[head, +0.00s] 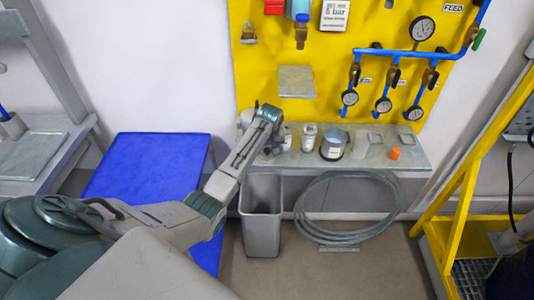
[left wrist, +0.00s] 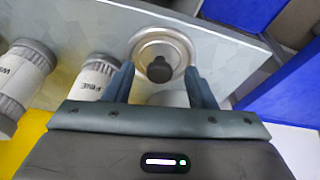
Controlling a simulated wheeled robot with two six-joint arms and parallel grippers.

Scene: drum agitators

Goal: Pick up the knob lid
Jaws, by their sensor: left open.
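The knob lid (left wrist: 145,44) is a round, shiny metal disc with a dark knob (left wrist: 159,70) at its centre. In the left wrist view it lies on the grey metal shelf top (left wrist: 225,55). My left gripper (left wrist: 158,72) is open, with one finger on either side of the knob in that view and nothing held. I cannot tell how far above the knob the fingertips are. In the head view my left arm reaches to the shelf's left end, and I cannot make out the lid or the fingertips there. My right gripper is not in view.
A jar marked FINE (left wrist: 97,76) stands close beside the left finger, with another jar (left wrist: 24,72) further left. On the shelf (head: 415,156) are a dark-banded container (head: 332,145) and an orange piece (head: 396,153). A grey bin (head: 262,222) and coiled hose (head: 300,205) are below.

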